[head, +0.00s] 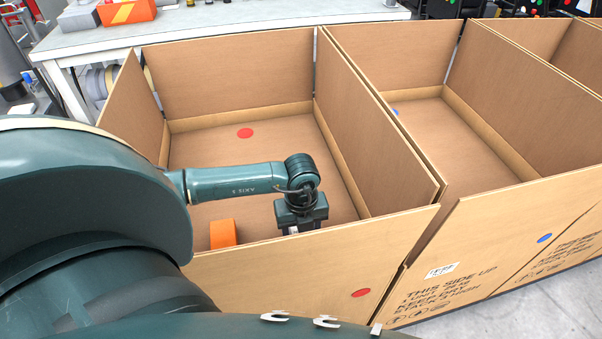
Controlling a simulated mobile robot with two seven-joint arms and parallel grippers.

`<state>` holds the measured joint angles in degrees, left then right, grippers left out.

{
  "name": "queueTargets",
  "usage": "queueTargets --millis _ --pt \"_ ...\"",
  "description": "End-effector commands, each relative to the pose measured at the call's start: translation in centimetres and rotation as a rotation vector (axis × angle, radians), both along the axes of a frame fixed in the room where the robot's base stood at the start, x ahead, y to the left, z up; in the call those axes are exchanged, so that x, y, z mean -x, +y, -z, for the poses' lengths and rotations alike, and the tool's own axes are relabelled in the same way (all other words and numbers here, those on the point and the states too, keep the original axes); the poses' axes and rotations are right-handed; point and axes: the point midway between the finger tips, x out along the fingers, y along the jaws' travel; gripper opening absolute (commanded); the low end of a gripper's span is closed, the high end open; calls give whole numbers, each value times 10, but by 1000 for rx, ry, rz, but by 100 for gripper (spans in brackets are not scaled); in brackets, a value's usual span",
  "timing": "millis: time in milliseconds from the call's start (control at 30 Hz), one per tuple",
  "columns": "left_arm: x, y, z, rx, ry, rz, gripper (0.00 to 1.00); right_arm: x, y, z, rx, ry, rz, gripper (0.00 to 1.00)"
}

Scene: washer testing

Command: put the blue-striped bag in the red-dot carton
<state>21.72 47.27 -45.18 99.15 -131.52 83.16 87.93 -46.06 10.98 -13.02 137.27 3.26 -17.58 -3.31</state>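The red-dot carton (300,285) is open-topped, with a red dot on its floor and another on its front wall. My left arm reaches in from the left, and my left gripper (297,228) points down inside this carton, behind its front wall. Its fingertips are hidden by the wall, so I cannot tell whether it is open or shut or holds anything. I see no blue-striped bag; it may be hidden. My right gripper is not in view.
An orange object (223,234) is inside the red-dot carton near the front left, partly hidden by the wall. A blue-dot carton (500,250) stands to the right. A white table (225,22) behind holds an orange item with a yellow stripe (127,11).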

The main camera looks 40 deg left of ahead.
Motion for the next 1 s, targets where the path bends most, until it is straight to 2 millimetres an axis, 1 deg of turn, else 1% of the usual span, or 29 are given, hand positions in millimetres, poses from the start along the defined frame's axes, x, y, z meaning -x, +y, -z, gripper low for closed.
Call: queueTargets --millis 33,200,433,533,667,800,1000 --pt "0 0 0 0 0 0 59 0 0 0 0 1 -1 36" --pt "0 0 0 1 1 0 72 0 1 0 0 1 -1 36" --pt "0 0 -1 0 0 0 72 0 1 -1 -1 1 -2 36" --pt "0 0 -7 1 -1 0 72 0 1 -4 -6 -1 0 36" --pt "-1 0 -28 0 -2 0 72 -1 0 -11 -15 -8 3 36" --pt "-1 0 -59 1 -4 1 72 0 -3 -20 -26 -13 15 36" --pt "-1 0 -99 0 -4 1 72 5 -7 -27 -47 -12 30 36"
